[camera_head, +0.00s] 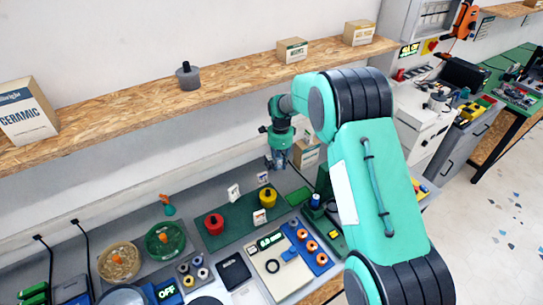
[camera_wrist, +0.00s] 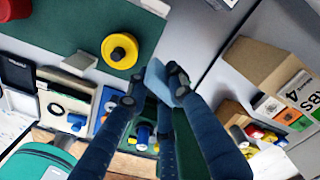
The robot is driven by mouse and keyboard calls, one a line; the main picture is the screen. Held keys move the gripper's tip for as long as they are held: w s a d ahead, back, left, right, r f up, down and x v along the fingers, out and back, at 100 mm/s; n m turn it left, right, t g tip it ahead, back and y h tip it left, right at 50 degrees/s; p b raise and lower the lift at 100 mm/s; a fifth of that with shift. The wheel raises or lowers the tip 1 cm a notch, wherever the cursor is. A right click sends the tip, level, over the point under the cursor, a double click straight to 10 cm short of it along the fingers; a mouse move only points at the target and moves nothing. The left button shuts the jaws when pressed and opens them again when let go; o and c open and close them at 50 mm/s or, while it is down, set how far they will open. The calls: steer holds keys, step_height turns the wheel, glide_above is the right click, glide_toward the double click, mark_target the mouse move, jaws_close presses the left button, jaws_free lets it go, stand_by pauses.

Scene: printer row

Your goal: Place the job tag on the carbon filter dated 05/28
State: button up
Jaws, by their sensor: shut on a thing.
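My gripper (camera_head: 277,160) is raised over the back of the bench, by the right end of the green mat (camera_head: 240,235). In the wrist view its fingers (camera_wrist: 155,86) are shut on a small pale blue piece (camera_wrist: 156,77), which looks like the job tag. A red round canister (camera_head: 214,224) and a yellow round canister (camera_head: 267,198) stand on the mat, with white cards (camera_head: 234,192) near them. The yellow one also shows in the wrist view (camera_wrist: 120,50), apart from the fingers. The dates are too small to read, so I cannot tell which is the 05/28 filter.
A grey canister (camera_head: 188,77) stands on the wooden shelf (camera_head: 120,117) among boxes. A cardboard box (camera_wrist: 265,62) is right of the fingers in the wrist view. A scale (camera_head: 272,266), a button panel (camera_head: 307,246) and spool bowls (camera_head: 119,262) crowd the bench front.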

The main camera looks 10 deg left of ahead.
mark_target(279, 168)
steer(key=shift+o, duration=0.2)
steer(key=shift+a+f, duration=0.1)
steer(key=shift+f, duration=1.6)
steer(key=shift+w, duration=0.1)
steer(key=shift+w+a+f+p, duration=0.2)
steer(key=shift+w+a, duration=0.9)
steer(key=shift+w, duration=1.3)
steer(key=shift+w+a+f+p, duration=0.1)
steer(key=shift+w+a+f, duration=0.2)
steer(key=shift+w+a, duration=1.45)
steer(key=shift+w+a+f+p, duration=0.2)
steer(key=shift+w+a, duration=0.25)
steer(key=shift+w, duration=2.6)
steer(key=shift+f, duration=0.1)
steer(key=shift+f, duration=1.65)
steer(key=shift+f, duration=0.15)
steer(key=o, duration=0.9)
steer(key=shift+c, duration=0.2)
